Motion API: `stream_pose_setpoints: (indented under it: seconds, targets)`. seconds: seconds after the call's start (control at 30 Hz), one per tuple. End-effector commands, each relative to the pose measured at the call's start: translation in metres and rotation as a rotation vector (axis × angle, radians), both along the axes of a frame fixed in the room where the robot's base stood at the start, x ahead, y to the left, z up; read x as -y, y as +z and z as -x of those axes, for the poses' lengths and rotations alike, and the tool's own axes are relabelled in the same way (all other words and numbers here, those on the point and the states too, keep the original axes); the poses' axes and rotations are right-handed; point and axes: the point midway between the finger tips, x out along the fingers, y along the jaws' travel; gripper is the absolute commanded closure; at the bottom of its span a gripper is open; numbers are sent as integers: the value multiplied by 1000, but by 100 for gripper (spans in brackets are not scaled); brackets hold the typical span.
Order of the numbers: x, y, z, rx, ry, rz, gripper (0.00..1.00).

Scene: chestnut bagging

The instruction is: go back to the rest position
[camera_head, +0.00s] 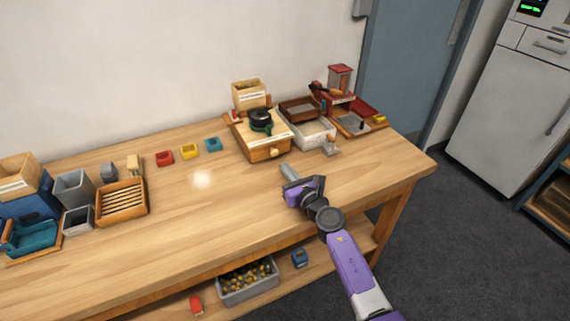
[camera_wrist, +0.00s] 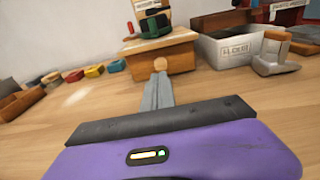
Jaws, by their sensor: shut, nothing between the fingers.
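My gripper (camera_head: 288,172) hangs above the wooden workbench (camera_head: 225,210), right of its middle and in front of the wooden box with the knob. It is shut and empty. In the wrist view my gripper (camera_wrist: 160,68) shows its grey fingers together, with the box's round knob just beyond the tips. I cannot tell whether the fingertips touch the knob. My purple arm reaches in from the bottom right of the head view.
The wooden box (camera_head: 262,149) carries a dark pot-like thing. White bin (camera_head: 312,133) and red machine (camera_head: 340,95) stand right of it. Small red, yellow and blue trays (camera_head: 188,151) lie left. A slatted tray (camera_head: 121,203) is farther left. The bench front is clear.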

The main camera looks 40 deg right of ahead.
Motion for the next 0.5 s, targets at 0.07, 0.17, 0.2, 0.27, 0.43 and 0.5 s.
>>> stream_pose_setpoints:
  seconds: [0.07, 0.17, 0.2, 0.27, 0.43, 0.5]
  targets:
    - [-2, 1, 12, -1, -2, -1, 100]
    - [-6, 2, 27, -1, -2, -2, 100]
    - [-8, 2, 33, -2, -3, -1, 100]
    - [-10, 3, 43, -1, -3, -1, 100]
    - [-17, 4, 64, -1, -2, 0, 100]
    - [-18, 4, 69, -1, -2, 0, 100]
